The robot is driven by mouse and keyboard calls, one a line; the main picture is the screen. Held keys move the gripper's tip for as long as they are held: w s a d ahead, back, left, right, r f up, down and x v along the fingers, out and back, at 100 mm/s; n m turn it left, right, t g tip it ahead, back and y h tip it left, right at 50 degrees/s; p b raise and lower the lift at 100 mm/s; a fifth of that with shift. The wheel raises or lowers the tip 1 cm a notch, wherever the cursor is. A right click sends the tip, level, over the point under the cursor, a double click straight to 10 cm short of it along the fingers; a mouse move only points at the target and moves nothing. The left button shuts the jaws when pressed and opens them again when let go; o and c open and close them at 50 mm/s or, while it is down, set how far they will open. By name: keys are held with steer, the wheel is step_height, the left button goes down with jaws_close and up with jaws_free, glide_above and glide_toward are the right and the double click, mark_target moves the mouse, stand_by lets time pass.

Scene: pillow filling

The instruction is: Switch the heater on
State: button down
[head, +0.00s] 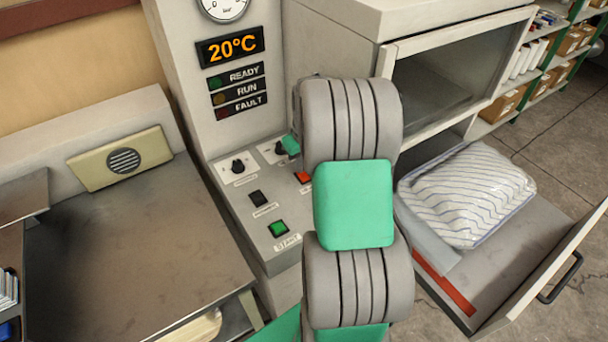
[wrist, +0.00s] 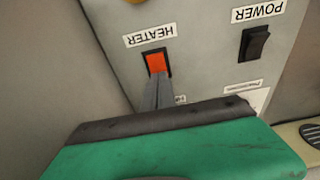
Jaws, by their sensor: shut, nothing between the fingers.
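The heater switch is an orange-red rocker in a black frame. It shows in the wrist view (wrist: 157,63) under an upside-down HEATER label, and in the head view (head: 303,177) beside my arm. My gripper (wrist: 157,82) is shut and empty. Its grey fingertips are at the lower edge of the switch in the wrist view; I cannot tell whether they touch it. In the head view my arm hides most of the gripper. The display (head: 231,46) reads 20°C, and the READY, RUN and FAULT lamps look dim.
A black power switch (wrist: 255,42) is beside the heater switch. The panel also holds a green start button (head: 278,229) and rotary knobs (head: 238,167). At right, a striped pillow (head: 468,195) lies in an open drawer (head: 505,285). A metal table (head: 110,250) is at left.

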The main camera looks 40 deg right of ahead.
steer(key=shift+f, duration=0.3)
steer(key=shift+r+p, duration=2.05)
steer(key=shift+r, duration=1.5)
